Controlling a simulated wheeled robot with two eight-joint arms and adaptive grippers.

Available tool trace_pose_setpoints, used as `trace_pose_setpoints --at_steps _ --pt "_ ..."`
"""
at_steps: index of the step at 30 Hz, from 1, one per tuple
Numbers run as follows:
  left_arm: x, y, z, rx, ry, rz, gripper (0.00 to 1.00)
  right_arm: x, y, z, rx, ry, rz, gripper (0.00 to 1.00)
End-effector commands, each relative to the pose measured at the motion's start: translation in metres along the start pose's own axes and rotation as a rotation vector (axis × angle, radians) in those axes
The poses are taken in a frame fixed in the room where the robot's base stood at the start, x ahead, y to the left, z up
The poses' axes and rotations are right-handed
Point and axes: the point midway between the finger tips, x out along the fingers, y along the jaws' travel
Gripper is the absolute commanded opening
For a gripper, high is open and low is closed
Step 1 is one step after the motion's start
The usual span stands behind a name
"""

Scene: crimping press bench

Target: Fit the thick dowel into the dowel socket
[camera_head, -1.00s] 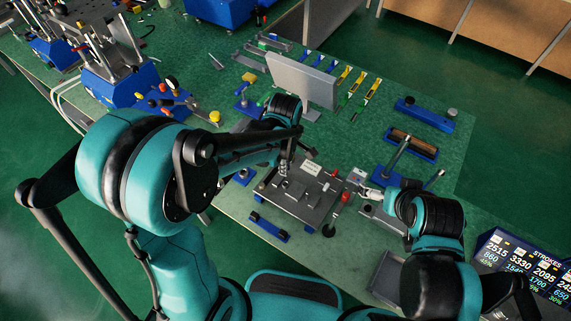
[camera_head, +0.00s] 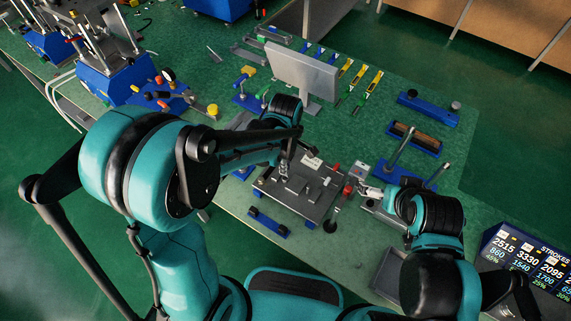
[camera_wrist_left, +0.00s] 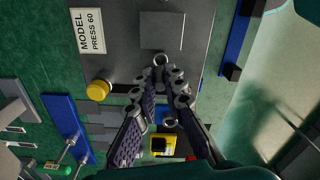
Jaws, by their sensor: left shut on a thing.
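My left gripper (camera_head: 285,168) is shut over the grey press plate (camera_head: 302,207). Its fingers (camera_wrist_left: 164,80) converge on a small metallic piece with a round end (camera_wrist_left: 161,59), which I take to be the thick dowel; the fingers hide most of it. In the left wrist view, the grey plate carries a "MODEL PRESS 60" label (camera_wrist_left: 88,31) and a square grey block (camera_wrist_left: 161,30). I cannot make out the dowel socket for certain, nor whether the dowel touches the plate. My right gripper (camera_head: 364,191) is beside the plate's right edge, too small to judge.
Red-topped parts (camera_head: 347,190) stand at the plate's right side. A blue rack (camera_head: 268,223) lies in front of it, and a grey monitor (camera_head: 302,75) stands behind. A yellow knob (camera_wrist_left: 98,90) is near the fingers.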

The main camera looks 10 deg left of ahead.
Motion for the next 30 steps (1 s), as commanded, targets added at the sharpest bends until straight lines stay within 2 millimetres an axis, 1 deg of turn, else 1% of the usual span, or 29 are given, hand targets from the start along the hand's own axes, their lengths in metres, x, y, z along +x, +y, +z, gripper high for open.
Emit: trace_pose_setpoints --at_steps 1,7,30 --pt "0.009 0.000 0.000 0.000 0.000 0.000 0.00 0.007 0.000 0.005 0.000 0.000 0.000 1.00" --pt "0.021 0.000 0.000 0.000 0.000 0.000 0.00 0.015 0.000 0.011 0.000 0.000 0.000 1.00" --pt "0.022 0.000 0.000 0.000 0.000 0.000 0.00 0.016 0.000 0.011 0.000 0.000 0.000 1.00"
